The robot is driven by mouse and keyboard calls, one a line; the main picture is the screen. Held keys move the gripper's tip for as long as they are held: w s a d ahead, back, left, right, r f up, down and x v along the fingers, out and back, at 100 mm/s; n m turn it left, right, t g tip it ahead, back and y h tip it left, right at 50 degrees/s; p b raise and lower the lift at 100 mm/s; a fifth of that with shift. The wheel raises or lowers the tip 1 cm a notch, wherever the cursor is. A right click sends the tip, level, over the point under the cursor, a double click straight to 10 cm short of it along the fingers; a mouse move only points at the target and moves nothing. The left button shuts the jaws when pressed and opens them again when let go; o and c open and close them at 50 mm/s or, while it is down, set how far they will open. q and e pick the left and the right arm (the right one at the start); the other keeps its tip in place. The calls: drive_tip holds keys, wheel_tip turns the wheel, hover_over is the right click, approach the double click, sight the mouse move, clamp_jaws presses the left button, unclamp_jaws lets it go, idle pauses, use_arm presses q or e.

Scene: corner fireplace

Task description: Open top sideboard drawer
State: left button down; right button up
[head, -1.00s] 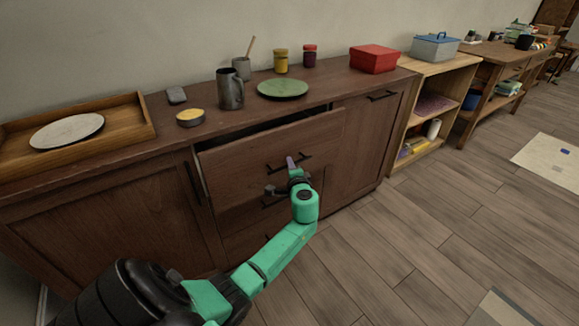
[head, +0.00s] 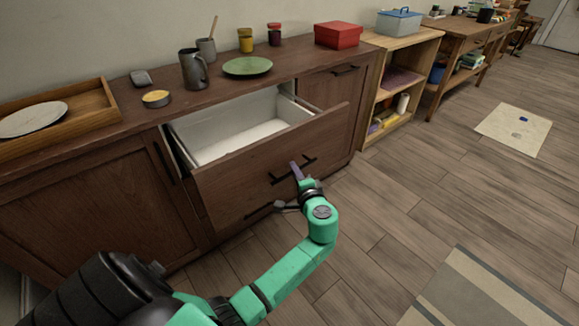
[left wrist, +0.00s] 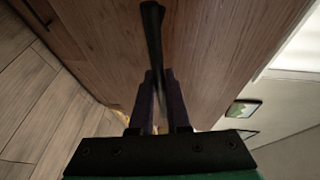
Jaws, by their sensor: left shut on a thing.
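The sideboard (head: 90,205) is dark brown wood and stands against the wall. Its top drawer (head: 235,180) is pulled well out in the head view, showing a white, empty-looking interior. The drawer's black bar handle (head: 280,176) is on the front panel. My left gripper (head: 296,172) is at this handle, shut on it. In the left wrist view the two dark fingers (left wrist: 160,100) close around the black handle (left wrist: 152,35), with the wooden drawer front behind. The lower drawers are mostly hidden behind the open drawer and my arm. My right gripper is not in view.
On the sideboard top stand a grey mug (head: 194,69), a green plate (head: 247,67), a red box (head: 338,35) and a wooden tray (head: 100,104). An open shelf (head: 405,60) adjoins on the right. The floor in front is clear, with a striped rug (head: 480,295) at lower right.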

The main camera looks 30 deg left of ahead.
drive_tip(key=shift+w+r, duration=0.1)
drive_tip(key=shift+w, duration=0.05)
use_arm(q)
drive_tip(key=c, duration=0.9)
unclamp_jaws()
drive_tip(key=shift+d, duration=0.1)
drive_tip(key=p+v, duration=0.1)
drive_tip(key=v, duration=1.3)
drive_tip(key=shift+s+d, duration=0.2)
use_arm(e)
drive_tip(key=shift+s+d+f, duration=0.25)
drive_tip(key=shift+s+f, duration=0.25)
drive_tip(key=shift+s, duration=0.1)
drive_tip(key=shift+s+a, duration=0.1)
